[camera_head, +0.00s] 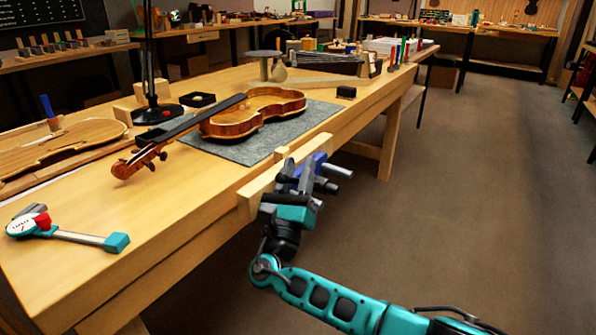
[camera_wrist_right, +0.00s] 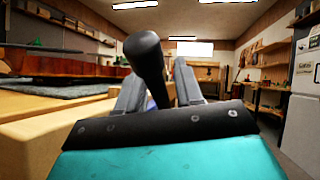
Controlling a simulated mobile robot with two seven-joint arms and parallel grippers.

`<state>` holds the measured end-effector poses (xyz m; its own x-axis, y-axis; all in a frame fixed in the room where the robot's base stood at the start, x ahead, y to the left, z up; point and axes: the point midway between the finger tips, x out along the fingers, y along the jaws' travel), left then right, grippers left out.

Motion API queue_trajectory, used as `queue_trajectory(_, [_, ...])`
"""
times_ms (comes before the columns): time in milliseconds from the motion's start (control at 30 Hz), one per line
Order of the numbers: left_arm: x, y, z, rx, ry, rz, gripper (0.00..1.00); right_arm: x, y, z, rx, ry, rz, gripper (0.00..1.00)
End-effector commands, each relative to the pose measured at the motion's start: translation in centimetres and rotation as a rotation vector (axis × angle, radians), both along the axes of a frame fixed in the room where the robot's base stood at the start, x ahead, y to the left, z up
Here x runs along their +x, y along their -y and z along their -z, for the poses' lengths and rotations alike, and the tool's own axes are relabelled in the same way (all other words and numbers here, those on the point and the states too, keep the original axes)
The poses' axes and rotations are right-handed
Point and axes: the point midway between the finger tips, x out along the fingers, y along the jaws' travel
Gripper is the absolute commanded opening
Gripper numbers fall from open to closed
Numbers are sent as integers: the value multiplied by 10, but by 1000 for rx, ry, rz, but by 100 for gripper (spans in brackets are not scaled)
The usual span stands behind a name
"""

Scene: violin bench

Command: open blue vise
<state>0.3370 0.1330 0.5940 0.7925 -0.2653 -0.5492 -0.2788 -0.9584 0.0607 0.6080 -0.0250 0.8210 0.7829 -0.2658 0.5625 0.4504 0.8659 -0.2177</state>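The blue vise (camera_head: 318,164) is mounted on the front edge of the wooden bench, with pale wooden jaw boards (camera_head: 262,190). Its grey and black handle parts stick out over the floor. My right gripper (camera_head: 304,178) is at the front of the vise and hides part of it. In the right wrist view a black-knobbed handle (camera_wrist_right: 147,52) stands between the two grey fingers (camera_wrist_right: 160,88). The fingers are apart, with narrow gaps seen beside the handle. Contact with the handle is not clear. My left gripper is not in view.
A violin (camera_head: 252,112) lies on a grey mat (camera_head: 235,146) behind the vise. A gauge with teal ends (camera_head: 72,235) lies at the bench's left front. A violin plate (camera_head: 58,147) and a black lamp base (camera_head: 158,113) are farther back. The floor right of the bench is clear.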

Motion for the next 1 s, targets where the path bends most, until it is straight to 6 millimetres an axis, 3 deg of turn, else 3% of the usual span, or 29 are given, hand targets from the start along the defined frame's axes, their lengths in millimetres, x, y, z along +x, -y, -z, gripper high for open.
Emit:
queue_trajectory(367, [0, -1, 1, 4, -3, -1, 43, -5, -2, 3, 1, -1, 0, 40])
queue_trajectory(800, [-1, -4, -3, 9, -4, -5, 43, -74, -26, 53, 2, -3, -1, 40])
queue_trajectory(1000, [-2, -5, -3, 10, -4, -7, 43, -95, -33, 68, 0, -1, 0, 40])
